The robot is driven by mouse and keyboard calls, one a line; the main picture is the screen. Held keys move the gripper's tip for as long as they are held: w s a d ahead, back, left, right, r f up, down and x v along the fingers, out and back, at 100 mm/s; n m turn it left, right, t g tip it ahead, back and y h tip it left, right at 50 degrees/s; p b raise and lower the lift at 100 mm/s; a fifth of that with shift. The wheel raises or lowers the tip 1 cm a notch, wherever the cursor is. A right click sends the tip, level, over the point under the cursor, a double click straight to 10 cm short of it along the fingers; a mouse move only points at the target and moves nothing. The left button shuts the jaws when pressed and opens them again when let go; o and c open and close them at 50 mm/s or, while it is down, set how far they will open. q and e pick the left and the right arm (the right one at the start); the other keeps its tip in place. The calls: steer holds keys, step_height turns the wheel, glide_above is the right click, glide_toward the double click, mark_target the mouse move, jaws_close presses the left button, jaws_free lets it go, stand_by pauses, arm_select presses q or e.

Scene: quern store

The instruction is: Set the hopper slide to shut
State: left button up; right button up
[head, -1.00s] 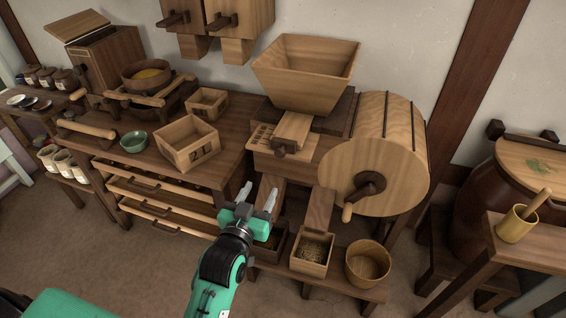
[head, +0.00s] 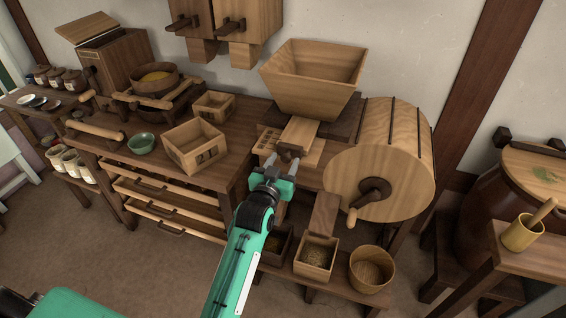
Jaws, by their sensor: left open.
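The wooden hopper (head: 313,78) stands above the drum machine in the head view. The hopper slide (head: 298,132) is a light wooden board sticking out toward me below the hopper, with a dark knob (head: 289,150) at its near end. My left gripper (head: 283,167) is open, with its two fingers pointing up at the knob, one on each side or just in front of it; I cannot tell whether they touch. The gripper hides part of the slide's front. My right gripper is not in view.
The drum (head: 382,160) with its crank (head: 365,197) stands right of the slide. Below are a grain box (head: 316,258) and a round tub (head: 371,268). A square wooden box (head: 194,144) and a green bowl (head: 141,143) stand on the bench to the left.

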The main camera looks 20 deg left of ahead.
mark_target(290, 151)
arm_select(q)
steer(key=shift+w, duration=0.1)
jaws_close()
steer(key=shift+w+r, duration=0.1)
steer(key=shift+w, duration=0.2)
steer(key=w+p, duration=0.1)
steer(key=w, duration=0.3)
steer(key=shift+w+d, duration=0.1)
steer(key=shift+w, duration=0.25)
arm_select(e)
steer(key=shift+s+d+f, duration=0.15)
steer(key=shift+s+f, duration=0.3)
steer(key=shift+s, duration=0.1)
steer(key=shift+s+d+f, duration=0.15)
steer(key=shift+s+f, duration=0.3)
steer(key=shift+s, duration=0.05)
arm_select(q)
steer(key=shift+r, duration=0.1)
steer(key=shift+c, duration=1.1)
jaws_free()
steer(key=shift+o, duration=1.1)
steer(key=shift+w+f, duration=0.2)
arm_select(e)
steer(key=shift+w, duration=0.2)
